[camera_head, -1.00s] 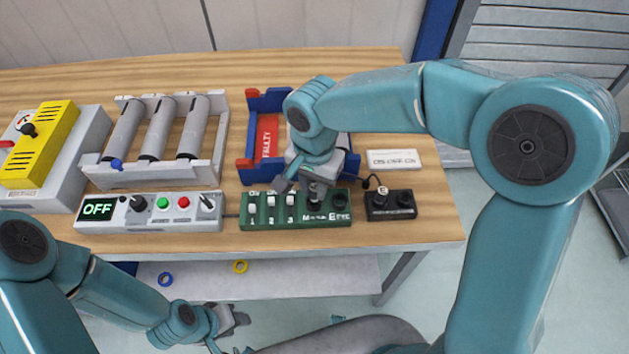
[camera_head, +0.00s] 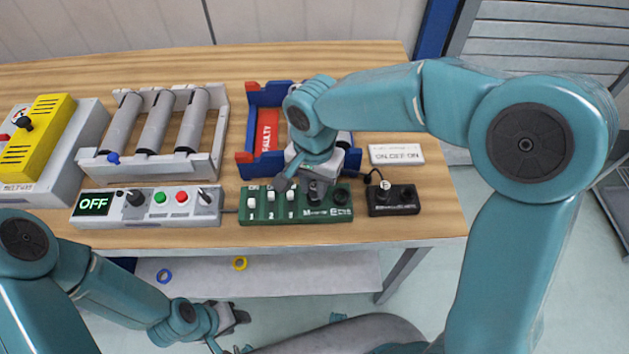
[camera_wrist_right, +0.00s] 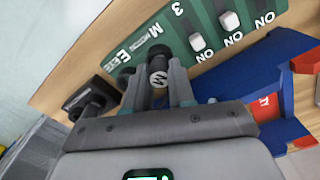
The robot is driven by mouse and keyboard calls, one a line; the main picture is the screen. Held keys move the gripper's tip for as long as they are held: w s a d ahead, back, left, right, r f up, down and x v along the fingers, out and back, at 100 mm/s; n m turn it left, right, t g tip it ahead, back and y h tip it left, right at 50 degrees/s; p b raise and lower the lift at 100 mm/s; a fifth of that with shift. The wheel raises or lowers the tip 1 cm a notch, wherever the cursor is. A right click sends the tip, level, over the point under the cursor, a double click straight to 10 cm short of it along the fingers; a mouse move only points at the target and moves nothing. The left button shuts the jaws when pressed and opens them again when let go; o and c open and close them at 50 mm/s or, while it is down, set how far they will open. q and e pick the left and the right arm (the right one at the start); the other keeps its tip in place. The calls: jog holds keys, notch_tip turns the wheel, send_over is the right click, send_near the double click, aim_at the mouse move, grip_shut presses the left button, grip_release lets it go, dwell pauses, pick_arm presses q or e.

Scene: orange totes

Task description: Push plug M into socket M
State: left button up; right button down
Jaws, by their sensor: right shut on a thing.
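Plug M (camera_wrist_right: 158,78), a dark round plug with a white M on its cap, is between the fingers of my right gripper (camera_wrist_right: 158,90), which is shut on it. In the head view my right gripper (camera_head: 303,184) is over the right part of the green socket panel (camera_head: 262,216), at the M label. The panel also shows in the right wrist view (camera_wrist_right: 215,15). Socket M is hidden under the plug and fingers, so I cannot tell how deep the plug sits. My left gripper (camera_head: 236,318) hangs low in front of the table, its jaws unclear.
A black box (camera_head: 405,208) with an E plug (camera_head: 386,186) stands right of the panel. A grey control box (camera_head: 140,220) reading OFF is at left. A blue-red tote (camera_head: 247,125) lies behind. Rollers (camera_head: 157,125) and a yellow-topped machine (camera_head: 40,140) stand farther left.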

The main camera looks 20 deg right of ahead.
jog(key=shift+f, duration=0.25)
dwell(0.3)
jog(key=c, duration=0.9)
grip_release()
jog(key=shift+o, duration=0.2)
notch_tip(320, 180, up, 16)
jog(key=shift+r+p, duration=0.2)
jog(key=shift+p, duration=0.1)
